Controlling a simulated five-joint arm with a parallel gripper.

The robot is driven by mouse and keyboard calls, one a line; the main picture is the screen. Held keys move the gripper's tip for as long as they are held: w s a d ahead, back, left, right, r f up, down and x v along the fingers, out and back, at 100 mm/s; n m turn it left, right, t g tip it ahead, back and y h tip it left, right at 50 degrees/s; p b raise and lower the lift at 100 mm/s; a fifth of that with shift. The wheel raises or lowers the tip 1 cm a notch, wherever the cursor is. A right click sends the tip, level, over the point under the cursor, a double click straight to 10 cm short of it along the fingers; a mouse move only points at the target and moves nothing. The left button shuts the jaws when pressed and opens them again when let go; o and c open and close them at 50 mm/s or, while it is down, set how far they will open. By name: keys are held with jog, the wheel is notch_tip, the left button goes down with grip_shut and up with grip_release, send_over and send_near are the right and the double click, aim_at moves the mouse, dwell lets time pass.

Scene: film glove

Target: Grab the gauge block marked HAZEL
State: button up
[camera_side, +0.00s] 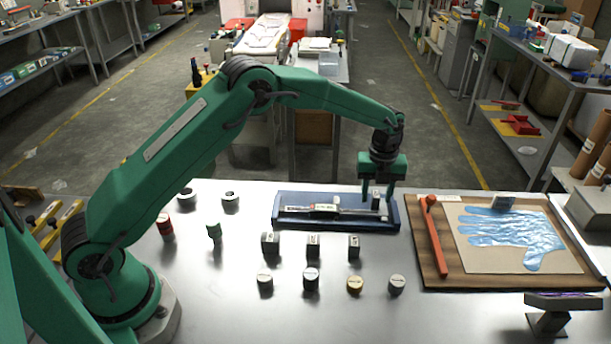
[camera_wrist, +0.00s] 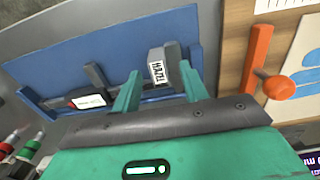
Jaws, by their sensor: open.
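In the side view the block (camera_side: 376,201) is at the right end of the blue tray (camera_side: 290,222), by a caliper (camera_side: 325,209). My gripper (camera_side: 377,196) is open above the tray's right end, fingers pointing down. In the wrist view my gripper (camera_wrist: 158,76) has one finger on each side of the block, with gaps visible. Whether the block touches the caliper is unclear.
Three similar dark blocks (camera_side: 313,245) stand in front of the tray, with several round pieces (camera_side: 311,279) nearer. To the right, a wooden board (camera_side: 430,270) holds an orange tool (camera_side: 434,238) and a blue film glove (camera_side: 515,233), with another small block (camera_side: 503,200) at the glove.

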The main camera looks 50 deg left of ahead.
aim_at(377, 197)
jog(key=shift+f, duration=0.4)
grip_shut()
jog(key=shift+r, duration=0.15)
jog(key=shift+r, duration=0.55)
jog(key=r, duration=0.3)
jog(key=shift+s+d+r, duration=0.1)
jog(key=shift+s+d, duration=0.05)
jog(key=shift+d, duration=0.15)
jog(key=s+d+r, duration=0.6)
jog(key=s+d, duration=0.1)
jog(key=d, duration=0.1)
jog(key=shift+d+r, duration=0.2)
jog(key=shift+r, duration=0.05)
jog(key=shift+s, duration=0.1)
